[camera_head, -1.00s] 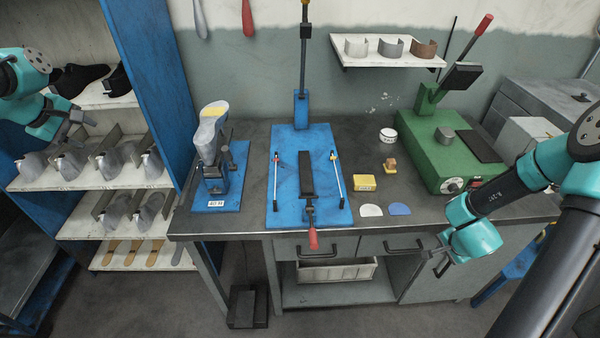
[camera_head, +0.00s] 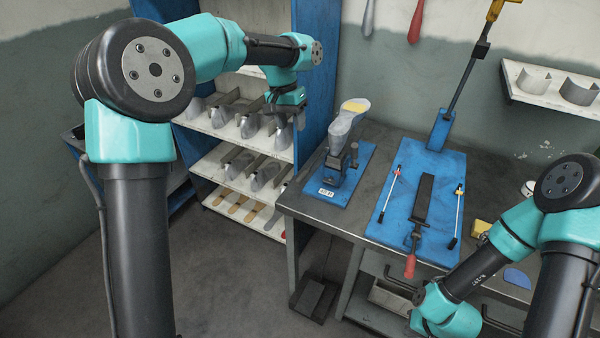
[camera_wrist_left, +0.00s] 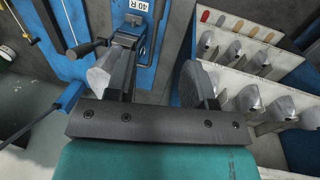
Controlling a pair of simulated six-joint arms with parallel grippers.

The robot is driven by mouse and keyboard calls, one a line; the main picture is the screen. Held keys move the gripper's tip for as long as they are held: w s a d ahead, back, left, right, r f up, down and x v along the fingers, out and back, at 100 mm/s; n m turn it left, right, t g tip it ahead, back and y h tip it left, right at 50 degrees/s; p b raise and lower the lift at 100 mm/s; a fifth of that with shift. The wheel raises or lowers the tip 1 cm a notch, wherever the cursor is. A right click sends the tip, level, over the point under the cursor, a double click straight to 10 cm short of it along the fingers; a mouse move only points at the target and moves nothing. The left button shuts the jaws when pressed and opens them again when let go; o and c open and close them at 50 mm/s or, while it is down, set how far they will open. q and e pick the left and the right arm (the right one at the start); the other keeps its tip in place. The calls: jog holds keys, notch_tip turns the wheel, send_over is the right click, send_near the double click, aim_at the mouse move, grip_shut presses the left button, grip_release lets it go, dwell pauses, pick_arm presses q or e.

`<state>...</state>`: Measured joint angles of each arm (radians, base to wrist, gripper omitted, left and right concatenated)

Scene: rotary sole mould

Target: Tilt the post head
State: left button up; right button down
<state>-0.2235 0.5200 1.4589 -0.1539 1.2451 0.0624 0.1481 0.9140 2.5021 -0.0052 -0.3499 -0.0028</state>
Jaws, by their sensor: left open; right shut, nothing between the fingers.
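The post (camera_head: 340,160) stands on a blue base plate (camera_head: 325,195) at the left end of the workbench. Its head carries a grey shoe last (camera_head: 344,122) with a yellow patch on top, leaning up to the right. My left gripper (camera_head: 283,112) is open and empty, left of the post and apart from it, in front of the shelf. In the left wrist view, the post (camera_wrist_left: 128,38) with a black side handle (camera_wrist_left: 86,47) shows beyond the fingers, partly covered by one. My right gripper (camera_head: 418,298) is low at the bench front; its fingers are hard to make out.
A blue shelf rack (camera_head: 312,75) with several grey lasts stands behind my left gripper. Right of the post lies a blue press plate (camera_head: 390,225) with a red-handled lever (camera_head: 410,266). A small wall shelf (camera_head: 550,95) is at right. Floor in front is clear.

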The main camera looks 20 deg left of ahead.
aim_at(302, 174)
pick_arm(q)
jog(key=shift+f, duration=0.1)
jog(key=d+f, duration=0.1)
jog(key=f, duration=0.4)
jog(key=d+f, duration=0.1)
jog(key=f, duration=0.5)
jog(key=d+f, duration=0.1)
jog(key=f, duration=0.5)
jog(key=shift+s+d, duration=0.1)
jog(key=shift+s, duration=0.3)
grip_shut()
